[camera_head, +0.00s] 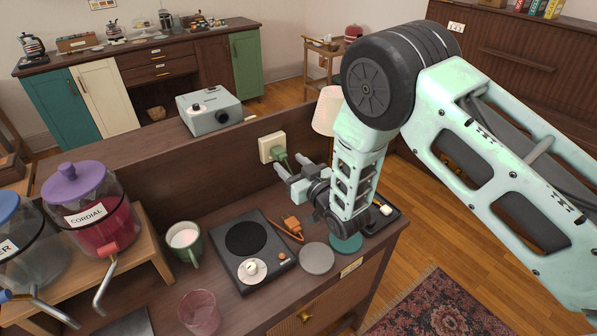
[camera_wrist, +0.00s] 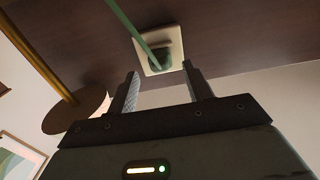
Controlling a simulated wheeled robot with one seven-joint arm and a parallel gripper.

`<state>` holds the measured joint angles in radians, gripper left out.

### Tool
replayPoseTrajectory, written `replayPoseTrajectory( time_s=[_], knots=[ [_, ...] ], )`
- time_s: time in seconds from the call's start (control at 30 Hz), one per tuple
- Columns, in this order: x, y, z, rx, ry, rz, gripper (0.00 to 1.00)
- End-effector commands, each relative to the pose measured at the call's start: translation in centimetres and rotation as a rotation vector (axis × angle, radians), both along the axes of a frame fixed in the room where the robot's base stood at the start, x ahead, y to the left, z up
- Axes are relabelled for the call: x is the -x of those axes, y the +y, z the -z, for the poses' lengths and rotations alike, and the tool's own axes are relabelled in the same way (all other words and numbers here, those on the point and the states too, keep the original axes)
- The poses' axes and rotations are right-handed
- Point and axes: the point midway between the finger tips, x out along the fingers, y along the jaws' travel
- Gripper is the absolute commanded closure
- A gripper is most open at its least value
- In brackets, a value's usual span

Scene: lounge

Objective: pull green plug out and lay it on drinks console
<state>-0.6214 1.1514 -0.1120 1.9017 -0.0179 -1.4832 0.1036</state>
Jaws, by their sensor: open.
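The green plug (camera_head: 280,155) sits in a cream wall socket (camera_head: 267,148) on the upright back panel of the drinks console (camera_head: 236,300). In the wrist view the plug (camera_wrist: 160,57) shows in front of its square plate, with a green cord running up to the left. My gripper (camera_head: 290,166) is open and empty, just in front of the plug. In the wrist view the fingertips (camera_wrist: 160,71) lie to either side of and a little below the plug, apart from it. Contact cannot be made out in the head view.
A projector (camera_head: 214,112) sits on the ledge behind. Bare wood shows at the front.

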Motion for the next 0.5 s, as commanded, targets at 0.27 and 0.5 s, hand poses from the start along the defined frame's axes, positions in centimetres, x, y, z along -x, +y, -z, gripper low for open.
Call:
replayPoseTrajectory(
  time_s=[0.27, 0.5],
  knots=[
    [-2.5, 1.8, 0.2, -0.002, -0.001, -0.001, 0.49],
    [-3.8, 2.6, 0.1, 0.000, 0.000, -0.001, 0.49]
  ],
)
